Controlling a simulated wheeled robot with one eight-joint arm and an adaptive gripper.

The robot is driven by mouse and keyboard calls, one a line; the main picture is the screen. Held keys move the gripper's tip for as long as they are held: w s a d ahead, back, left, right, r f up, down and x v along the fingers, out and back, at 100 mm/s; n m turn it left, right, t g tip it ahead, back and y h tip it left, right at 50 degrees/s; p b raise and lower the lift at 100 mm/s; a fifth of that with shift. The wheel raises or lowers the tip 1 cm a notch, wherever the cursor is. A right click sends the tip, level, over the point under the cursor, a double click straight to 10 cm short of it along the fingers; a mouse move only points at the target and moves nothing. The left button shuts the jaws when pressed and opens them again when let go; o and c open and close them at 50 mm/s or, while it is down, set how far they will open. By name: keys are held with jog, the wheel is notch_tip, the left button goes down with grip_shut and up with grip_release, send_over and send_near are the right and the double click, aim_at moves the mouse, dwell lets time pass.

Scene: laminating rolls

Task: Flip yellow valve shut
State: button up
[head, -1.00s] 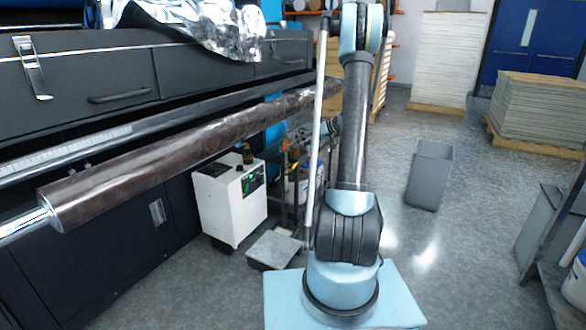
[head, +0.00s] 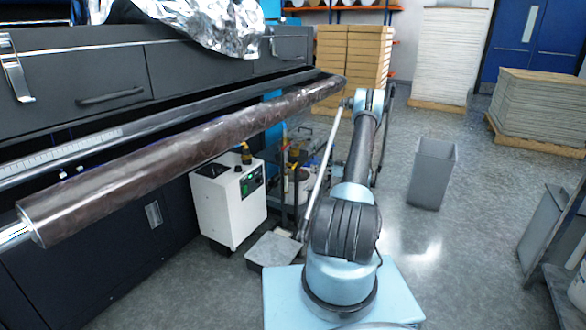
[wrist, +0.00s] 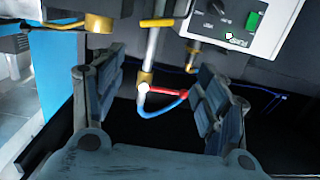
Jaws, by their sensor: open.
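A yellow lever (wrist: 162,22) lies crosswise at a pale vertical pipe in the upper middle of the wrist view. It looks like the valve handle. Below it the pipe ends in a brass fitting with a white ball, a red piece (wrist: 170,92) and a blue hose (wrist: 165,110). My gripper (wrist: 160,76) is open, its fingers left and right of the pipe's lower end in the picture. The lever appears beyond the fingertips, and I see no contact. In the head view my gripper is hidden behind my arm, and I cannot pick out the lever.
A white control box (head: 228,205) stands left of my arm; a white box with a green switch (wrist: 255,22) shows at upper right in the wrist view. A long brown roll (head: 180,160) spans the left. A grey bin (head: 432,175) stands on open floor at right.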

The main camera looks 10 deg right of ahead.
notch_tip(320, 180, down, 4)
jog(key=d, duration=0.2)
send_near(294, 165)
jog(key=shift+t+y, duration=0.3)
jog(key=shift+t, duration=0.1)
jog(key=x, duration=0.3)
jog(key=f+x, duration=0.1)
jog(key=x, duration=0.6)
jog(key=shift+w+a+f, duration=0.15)
jog(key=shift+w+f, duration=0.1)
jog(key=shift+w, duration=0.2)
jog(key=c, duration=1.1)
